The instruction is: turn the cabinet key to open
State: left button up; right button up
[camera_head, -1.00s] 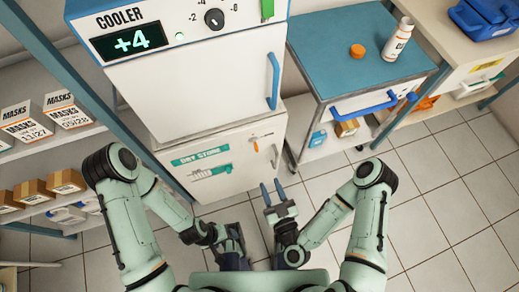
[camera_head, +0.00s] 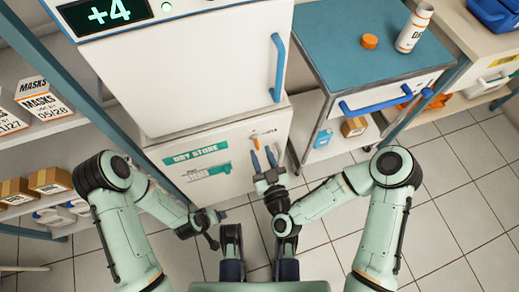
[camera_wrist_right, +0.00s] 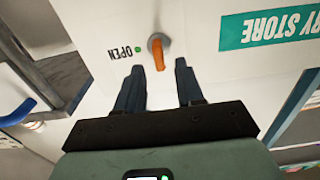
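The white dry store cabinet (camera_head: 215,160) stands below the cooler. Its orange key (camera_head: 255,142) sits in a round lock on the cabinet front. In the right wrist view the orange key (camera_wrist_right: 158,53) lies ahead of the fingertips, with the word OPEN and a green dot beside it. My right gripper (camera_head: 263,157) is open in front of the key; in the right wrist view its two fingers (camera_wrist_right: 158,75) stand apart on either side of the key's line, with nothing held. My left gripper (camera_head: 215,217) is low in front of the cabinet, left of the right one; its fingers are too small to judge.
The white cooler (camera_head: 190,65) with a blue handle (camera_head: 278,68) stands above. A blue-topped cart (camera_head: 345,62) with a blue handle (camera_head: 375,106) is close on the right. Shelves with boxes are on the left. The tiled floor (camera_head: 440,190) at the right is open.

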aim_at(256, 143)
pick_arm(q)
jog(key=shift+w+a+f, duration=0.1)
jog(key=shift+w, duration=0.1)
pick_arm(e)
jog(key=shift+x, duration=1.15)
grip_shut()
